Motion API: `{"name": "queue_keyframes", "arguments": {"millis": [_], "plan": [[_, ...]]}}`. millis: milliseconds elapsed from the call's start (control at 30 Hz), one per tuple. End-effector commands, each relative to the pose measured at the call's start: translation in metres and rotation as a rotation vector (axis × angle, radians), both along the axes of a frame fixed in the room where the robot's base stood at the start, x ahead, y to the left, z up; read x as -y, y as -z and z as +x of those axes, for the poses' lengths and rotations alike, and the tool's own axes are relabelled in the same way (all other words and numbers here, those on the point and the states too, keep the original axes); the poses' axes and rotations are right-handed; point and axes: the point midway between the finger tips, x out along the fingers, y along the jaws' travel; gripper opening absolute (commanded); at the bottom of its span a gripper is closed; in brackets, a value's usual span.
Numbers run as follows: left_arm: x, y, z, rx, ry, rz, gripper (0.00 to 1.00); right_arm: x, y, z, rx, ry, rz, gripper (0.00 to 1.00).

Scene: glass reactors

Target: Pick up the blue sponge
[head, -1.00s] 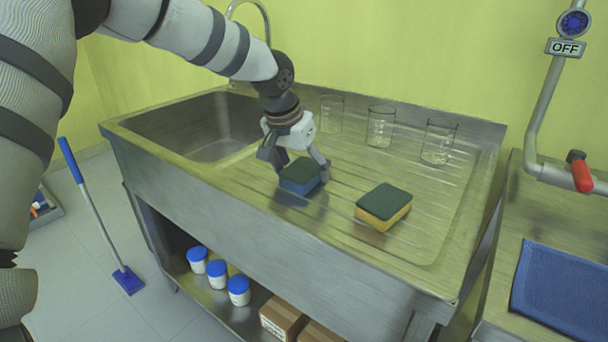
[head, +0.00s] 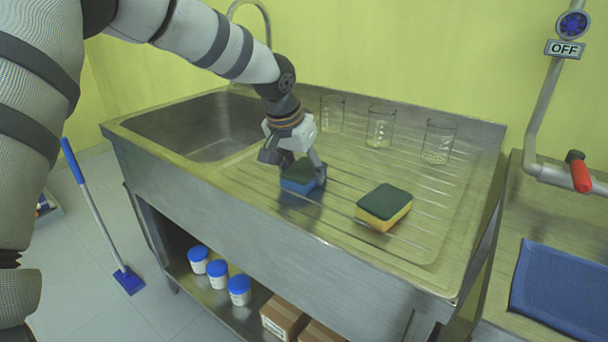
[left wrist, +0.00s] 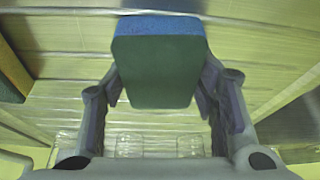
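The blue sponge (head: 298,181), with a dark green top, is at my left gripper (head: 299,172) over the ribbed drainboard. In the left wrist view the sponge (left wrist: 160,62) sits between the two fingers (left wrist: 160,95), which press against its sides. In the head view a shadow or reflection shows below the sponge, and it looks slightly above the drainboard. A yellow sponge with a green top (head: 384,207) lies on the drainboard to the right, and its edge shows at the left of the wrist view (left wrist: 10,75). My right gripper is not seen.
Three glass beakers (head: 380,127) stand along the back of the drainboard (head: 340,225). The sink basin (head: 190,130) is at left. A blue cloth (head: 562,290) lies on the right counter. White jars with blue lids (head: 218,274) stand on the lower shelf.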

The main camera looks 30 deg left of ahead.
Motion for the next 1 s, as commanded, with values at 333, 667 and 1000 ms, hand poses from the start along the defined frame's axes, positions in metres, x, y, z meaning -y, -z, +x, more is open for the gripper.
{"name": "queue_keyframes", "arguments": {"millis": [333, 667, 1000], "plan": [[0.000, -0.001, 0.000, -0.002, 0.000, -0.002, 0.44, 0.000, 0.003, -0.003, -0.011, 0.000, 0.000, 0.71], [0.025, -0.077, -0.017, 0.011, 0.004, 0.004, 0.44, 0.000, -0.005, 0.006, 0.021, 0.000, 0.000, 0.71], [0.101, -0.125, -0.074, -0.010, 0.005, -0.006, 0.44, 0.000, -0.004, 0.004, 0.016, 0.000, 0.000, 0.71]]}}
